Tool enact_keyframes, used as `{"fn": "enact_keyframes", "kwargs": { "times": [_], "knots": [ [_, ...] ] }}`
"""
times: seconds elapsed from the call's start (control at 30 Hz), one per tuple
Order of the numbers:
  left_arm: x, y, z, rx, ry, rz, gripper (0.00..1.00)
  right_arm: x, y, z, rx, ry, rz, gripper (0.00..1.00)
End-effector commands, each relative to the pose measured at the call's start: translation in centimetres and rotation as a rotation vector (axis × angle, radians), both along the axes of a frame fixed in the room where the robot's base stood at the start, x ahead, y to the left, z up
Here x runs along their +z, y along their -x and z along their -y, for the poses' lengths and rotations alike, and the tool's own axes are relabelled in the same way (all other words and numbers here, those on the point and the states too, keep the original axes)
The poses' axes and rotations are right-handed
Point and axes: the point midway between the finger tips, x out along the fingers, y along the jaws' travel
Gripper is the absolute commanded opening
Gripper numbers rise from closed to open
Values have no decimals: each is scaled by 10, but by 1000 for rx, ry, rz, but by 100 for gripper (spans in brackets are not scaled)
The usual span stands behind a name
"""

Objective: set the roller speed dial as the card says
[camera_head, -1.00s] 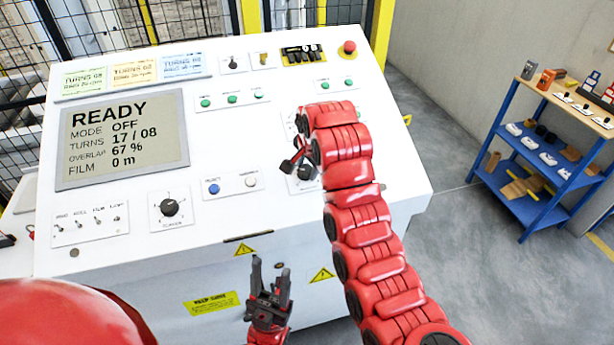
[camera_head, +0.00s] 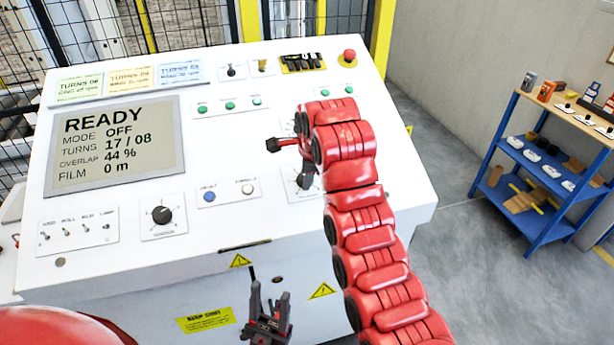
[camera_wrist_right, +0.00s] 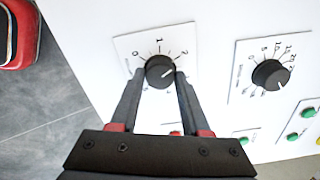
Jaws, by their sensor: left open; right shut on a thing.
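My right gripper (camera_wrist_right: 160,76) is shut on a black dial (camera_wrist_right: 159,67) on a white plate, one finger on each side of it. Its scale shows 0, 1 and 2; the plate's label is too small to read, and the fingers hide part of the scale. In the head view my right arm hides most of this dial. Three cards, green (camera_head: 80,87), orange (camera_head: 131,79) and blue (camera_head: 180,72), stand at the panel's top left, with small print about turns and ring rpm. The screen (camera_head: 115,148) reads READY, mode OFF, turns 17 / 08, overlap 44 %, film 0 m. My left gripper (camera_head: 267,305) is open and empty before the panel's front.
A second dial (camera_wrist_right: 270,73) sits beside the held one. Another black dial (camera_head: 161,214), several switches (camera_head: 68,233), a blue button (camera_head: 209,196) and a red stop button (camera_head: 349,55) are on the panel. A blue shelf (camera_head: 532,247) stands right, across clear floor.

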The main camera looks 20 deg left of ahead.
Motion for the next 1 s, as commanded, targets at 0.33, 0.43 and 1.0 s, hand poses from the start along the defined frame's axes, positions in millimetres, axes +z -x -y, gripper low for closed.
{"fn": "enact_keyframes", "kwargs": {
  "times": [0.33, 0.43, 1.0],
  "knots": [
    [-2, 0, 0, 0, 0, 0, 50, -1, 0, 1, -43, -15, -11, 0],
    [-2, 0, 0, 0, 0, 0, 50, -1, 0, 1, -44, -15, -11, 0],
    [-2, 0, 0, 0, 0, 0, 50, 0, 0, 0, -42, -15, -11, 76]
  ]
}}
